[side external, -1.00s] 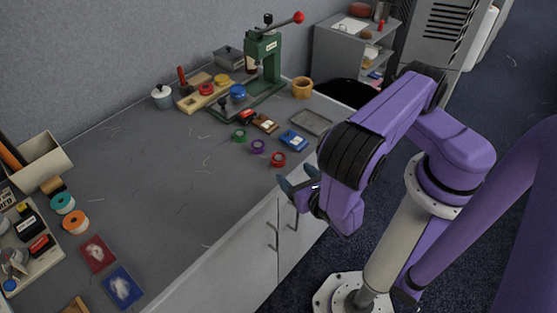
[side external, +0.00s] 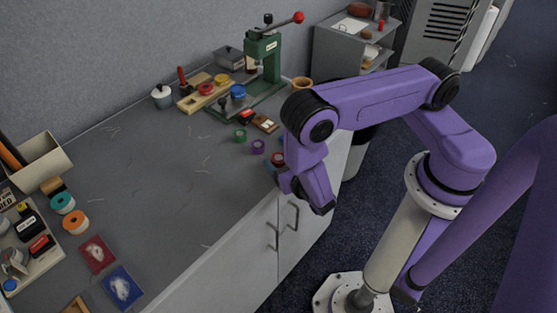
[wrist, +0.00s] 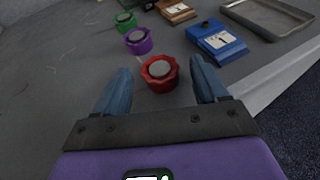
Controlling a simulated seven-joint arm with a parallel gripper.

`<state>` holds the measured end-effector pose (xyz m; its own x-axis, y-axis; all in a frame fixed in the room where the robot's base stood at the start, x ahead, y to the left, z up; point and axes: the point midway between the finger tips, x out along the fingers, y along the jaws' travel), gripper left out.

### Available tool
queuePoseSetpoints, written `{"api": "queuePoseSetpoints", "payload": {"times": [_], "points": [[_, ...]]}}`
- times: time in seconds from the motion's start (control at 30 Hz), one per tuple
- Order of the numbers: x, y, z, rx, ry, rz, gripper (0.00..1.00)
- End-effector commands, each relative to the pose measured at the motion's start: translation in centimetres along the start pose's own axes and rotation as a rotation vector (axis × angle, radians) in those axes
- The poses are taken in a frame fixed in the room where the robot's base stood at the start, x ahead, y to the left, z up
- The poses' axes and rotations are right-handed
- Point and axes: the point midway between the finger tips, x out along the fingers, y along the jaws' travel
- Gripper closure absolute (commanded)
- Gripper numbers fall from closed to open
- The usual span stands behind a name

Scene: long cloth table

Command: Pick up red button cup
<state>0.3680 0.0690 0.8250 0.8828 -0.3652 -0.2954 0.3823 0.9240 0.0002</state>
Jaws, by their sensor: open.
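The red button cup (wrist: 160,74) is a small red ring with a grey centre, standing on the table near its front edge. It also shows in the side external view (side external: 278,158), partly hidden by my gripper (side external: 276,172). In the wrist view my gripper (wrist: 162,88) is open, with one blue finger on each side of the red cup. The cup lies between and slightly beyond the fingertips, and I cannot tell whether either finger touches it. A purple cup (wrist: 138,41) and a green cup (wrist: 125,21) stand in a row behind it.
A blue box (wrist: 216,41) stands just right of the red cup, with a grey tray (wrist: 268,17) beyond it. A brown box (wrist: 177,11) is further back. The green press (side external: 262,60) stands at the back.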

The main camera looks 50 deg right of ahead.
Motion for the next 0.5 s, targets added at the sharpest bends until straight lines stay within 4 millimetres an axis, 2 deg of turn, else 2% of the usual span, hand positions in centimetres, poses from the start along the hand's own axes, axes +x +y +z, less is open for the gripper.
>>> {"api": "queuePoseSetpoints", "payload": {"times": [0.03,0.07,0.2,0.23,0.5], "points": [[-0.02,0.0,0.0,0.0,0.0,0.0,0.28],[-0.02,0.0,0.0,0.0,0.0,0.0,0.35],[-0.04,0.0,0.0,0.0,0.0,0.0,0.8],[-0.04,0.0,0.0,0.0,0.0,0.0,0.88],[-0.06,0.0,0.03,0.0,0.0,0.0,0.88]]}}
